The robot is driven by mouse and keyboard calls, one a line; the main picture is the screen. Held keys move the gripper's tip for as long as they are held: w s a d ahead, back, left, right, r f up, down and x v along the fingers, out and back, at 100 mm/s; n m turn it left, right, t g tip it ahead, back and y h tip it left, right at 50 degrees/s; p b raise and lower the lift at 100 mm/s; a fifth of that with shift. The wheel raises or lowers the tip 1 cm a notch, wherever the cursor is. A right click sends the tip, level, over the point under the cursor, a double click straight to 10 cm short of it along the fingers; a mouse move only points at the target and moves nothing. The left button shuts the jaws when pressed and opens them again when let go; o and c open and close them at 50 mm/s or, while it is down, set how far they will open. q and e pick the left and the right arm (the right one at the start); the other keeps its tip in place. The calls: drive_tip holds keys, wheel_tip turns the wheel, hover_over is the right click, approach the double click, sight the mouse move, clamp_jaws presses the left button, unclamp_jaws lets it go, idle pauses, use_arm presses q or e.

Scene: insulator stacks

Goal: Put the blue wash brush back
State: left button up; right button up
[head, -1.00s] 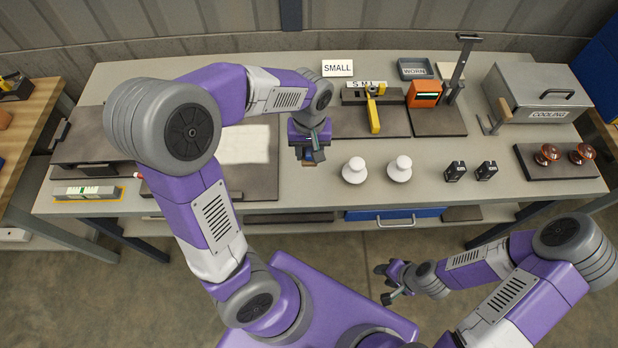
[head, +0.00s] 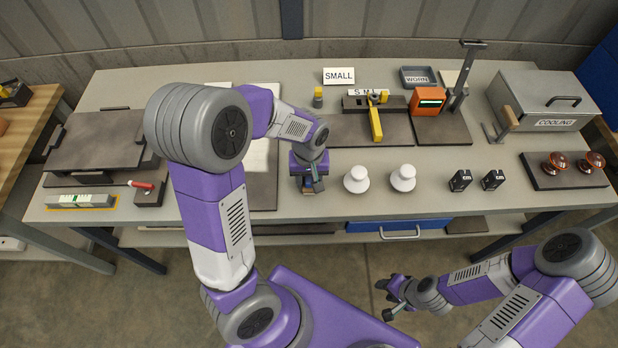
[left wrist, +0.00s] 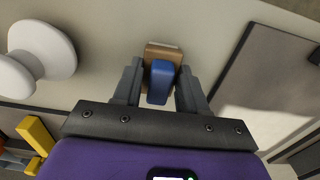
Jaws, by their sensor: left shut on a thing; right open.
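My left gripper (head: 312,182) is over the bench near its front edge, left of two white insulators (head: 356,179) (head: 403,178). It is shut on the blue wash brush, which shows in the left wrist view as a blue piece (left wrist: 159,84) with a tan block end (left wrist: 163,54) between the fingers. In the head view the brush is mostly hidden by the gripper. I cannot tell whether it touches the bench. My right gripper (head: 393,298) is open and empty, low in front of the bench.
A dark mat with a white sheet (head: 262,160) lies left of the gripper, partly behind my arm. A red-handled tool (head: 143,185) rests on a dark block at left. A yellow clamp (head: 376,122), an orange device (head: 429,102) and a cooling box (head: 545,100) stand farther right.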

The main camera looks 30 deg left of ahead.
use_arm(q)
drive_tip(key=shift+f, duration=0.15)
drive_tip(key=o, duration=1.1)
drive_tip(key=shift+r, duration=0.25)
wheel_tip(320, 180, up, 12)
drive_tip(key=p, duration=0.3)
drive_tip(key=shift+p, duration=0.35)
drive_tip(key=shift+f, duration=0.1)
